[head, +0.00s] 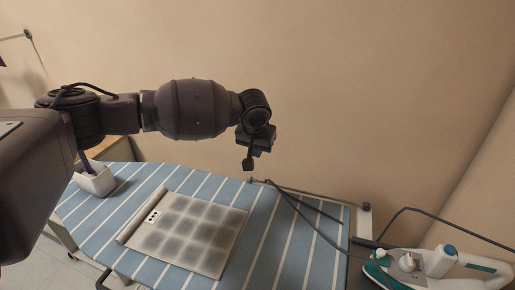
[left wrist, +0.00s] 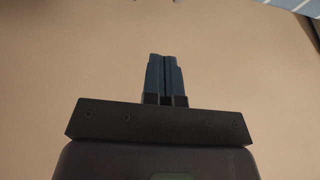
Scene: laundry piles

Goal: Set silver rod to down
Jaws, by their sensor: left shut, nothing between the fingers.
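A thin greyish rod (head: 310,194) runs along the back right edge of the blue-and-white striped ironing board (head: 292,255). My right gripper is not in view.
A white-and-teal iron (head: 435,262) stands at the board's right end, with a dark cable (head: 430,214) beside it. A folded grey-patterned cloth (head: 190,232) lies mid-board. A white bin (head: 97,182) stands at the left. The wall (head: 380,90) is behind.

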